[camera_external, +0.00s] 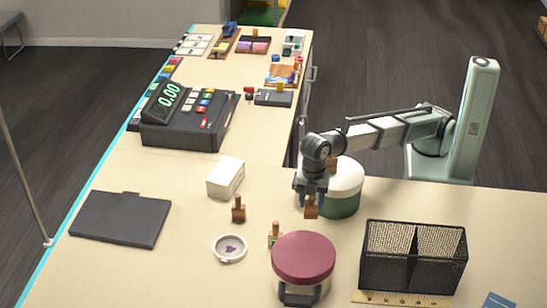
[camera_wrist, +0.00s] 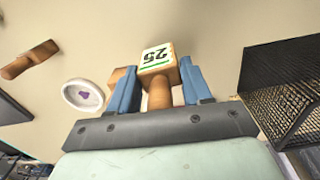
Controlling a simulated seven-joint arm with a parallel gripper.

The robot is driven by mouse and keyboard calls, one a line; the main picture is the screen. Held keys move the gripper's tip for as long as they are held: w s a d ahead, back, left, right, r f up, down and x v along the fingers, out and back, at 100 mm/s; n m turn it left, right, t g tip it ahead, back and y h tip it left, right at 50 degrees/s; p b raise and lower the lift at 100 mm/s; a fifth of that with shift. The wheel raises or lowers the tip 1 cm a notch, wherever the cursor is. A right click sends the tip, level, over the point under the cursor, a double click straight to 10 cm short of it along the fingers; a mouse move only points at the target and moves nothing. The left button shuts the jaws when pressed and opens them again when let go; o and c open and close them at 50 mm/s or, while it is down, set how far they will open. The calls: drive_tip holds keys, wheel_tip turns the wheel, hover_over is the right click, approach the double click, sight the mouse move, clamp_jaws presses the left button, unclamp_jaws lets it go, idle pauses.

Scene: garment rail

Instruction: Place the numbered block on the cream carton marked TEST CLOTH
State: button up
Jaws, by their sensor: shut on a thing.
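My gripper (camera_external: 312,194) is shut on the numbered block (camera_wrist: 157,58), a wooden stamp-like piece with a round handle and a white face reading 25. The block sits between my blue fingertips in the wrist view, and its brown lower part (camera_external: 311,208) shows under my gripper in the external view. My gripper is in front of the white-and-green round tub. The cream carton (camera_external: 226,178) stands on the counter to the left of my gripper, apart from it. I cannot read its marking, and it is not seen in the wrist view.
A brown stamp (camera_external: 238,210) stands in front of the carton. A white dish (camera_external: 230,248), a green-marked stamp (camera_external: 274,236) and a maroon-topped round tin (camera_external: 303,258) are nearer. A black mesh basket (camera_external: 412,258) is at right. A cash register (camera_external: 185,120) stands behind; a dark flat board (camera_external: 120,219) lies left.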

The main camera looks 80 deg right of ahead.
drive_tip(key=shift+w+d+r, duration=0.1)
drive_tip(key=shift+w+r, duration=0.05)
drive_tip(key=shift+r, duration=0.2)
drive_tip(key=w+d, duration=0.2)
drive_tip(key=w, duration=0.1)
drive_tip(key=w+d+m, duration=0.1)
drive_tip(key=w+d, duration=0.2)
drive_tip(key=w, duration=0.1)
drive_tip(key=w+d+r+m, duration=0.1)
drive_tip(key=w+d, duration=0.2)
drive_tip(key=w, duration=0.1)
drive_tip(key=shift+d, duration=0.25)
wheel_tip(320, 180, up, 7)
drive_tip(key=m, duration=0.1)
hover_over(225, 170)
wheel_tip(225, 170, down, 6)
drive_tip(key=shift+s+d+f+n, duration=0.1)
drive_tip(key=shift+f+n, duration=0.1)
drive_tip(key=shift+n, duration=0.8)
drive_tip(key=shift+f, duration=0.2)
drive_tip(key=shift+c, duration=0.8)
drive_tip(key=shift+f, duration=1.7)
drive_tip(key=shift+f, duration=0.1)
